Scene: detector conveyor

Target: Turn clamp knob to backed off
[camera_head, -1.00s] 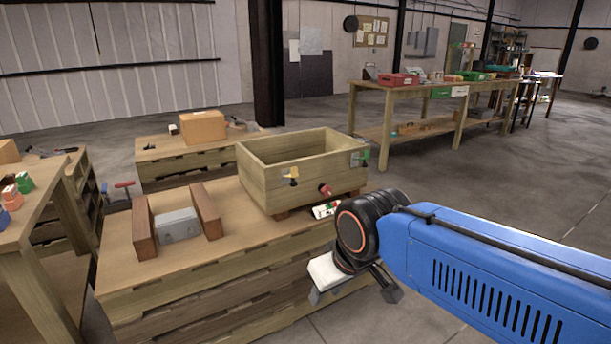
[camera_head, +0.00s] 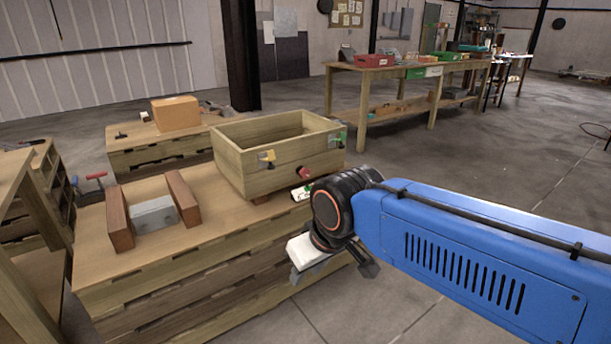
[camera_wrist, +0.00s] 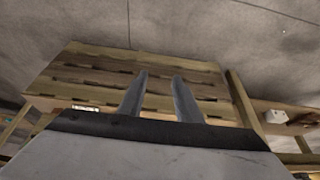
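A wooden box (camera_head: 232,172) stands on the pallet-built workbench (camera_head: 222,222) in the head view. My gripper is low beside the bench's right side, apart from the knob and partly hidden by my wrist. In the wrist view my gripper (camera_wrist: 160,76) has two grey fingers apart with nothing between them, against slatted wood and floor.
A small white-and-green item (camera_head: 301,192) lies by the box near my wrist. A cardboard box (camera_head: 175,113) sits on a bench behind. Open floor lies to the right.

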